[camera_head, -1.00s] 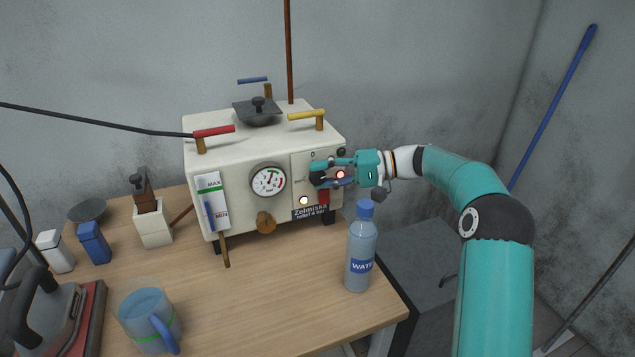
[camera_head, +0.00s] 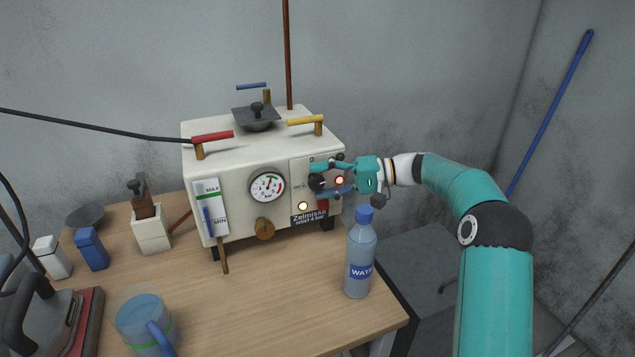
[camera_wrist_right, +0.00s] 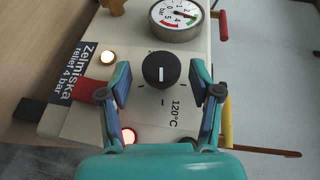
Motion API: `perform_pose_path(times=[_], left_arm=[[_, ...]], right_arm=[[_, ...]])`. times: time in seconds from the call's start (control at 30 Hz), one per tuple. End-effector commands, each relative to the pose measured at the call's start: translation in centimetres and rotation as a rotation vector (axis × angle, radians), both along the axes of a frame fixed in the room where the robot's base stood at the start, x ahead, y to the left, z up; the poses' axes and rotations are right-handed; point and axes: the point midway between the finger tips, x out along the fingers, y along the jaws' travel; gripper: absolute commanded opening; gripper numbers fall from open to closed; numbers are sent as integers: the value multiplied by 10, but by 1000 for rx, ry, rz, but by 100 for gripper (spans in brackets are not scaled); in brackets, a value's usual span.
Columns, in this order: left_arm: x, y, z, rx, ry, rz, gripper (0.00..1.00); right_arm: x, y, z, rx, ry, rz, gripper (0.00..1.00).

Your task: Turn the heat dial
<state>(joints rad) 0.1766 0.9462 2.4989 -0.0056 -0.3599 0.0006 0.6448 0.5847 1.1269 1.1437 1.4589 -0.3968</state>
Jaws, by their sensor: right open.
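The heat dial is a round black knob (camera_wrist_right: 161,70) with a white pointer line, on the front panel of a cream machine (camera_head: 230,160). In the right wrist view tick marks and "120°C" are printed around it. My right gripper (camera_wrist_right: 163,82) is open, its two fingers on either side of the knob with gaps visible. In the head view the dial (camera_head: 317,182) shows at the fingertips of the right gripper (camera_head: 326,180). My left gripper is not in view.
A pressure gauge (camera_head: 267,187) and lit lamps (camera_head: 303,206) share the front panel. A mug (camera_head: 145,320), shakers and an iron are at the left.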

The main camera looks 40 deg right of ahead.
Motion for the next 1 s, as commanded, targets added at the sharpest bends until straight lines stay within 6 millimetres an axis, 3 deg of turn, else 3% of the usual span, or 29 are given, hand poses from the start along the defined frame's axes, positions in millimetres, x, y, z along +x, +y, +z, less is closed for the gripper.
perform_pose_path(times=[0.23, 0.7, 1.0], left_arm=[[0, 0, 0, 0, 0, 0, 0], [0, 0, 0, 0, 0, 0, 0], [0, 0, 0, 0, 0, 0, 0]], right_arm=[[-12, -19, 3, -2, -2, -4, 63], [-60, -87, 16, 0, 1, -3, 63], [-68, -96, 18, 1, 1, 0, 63]])
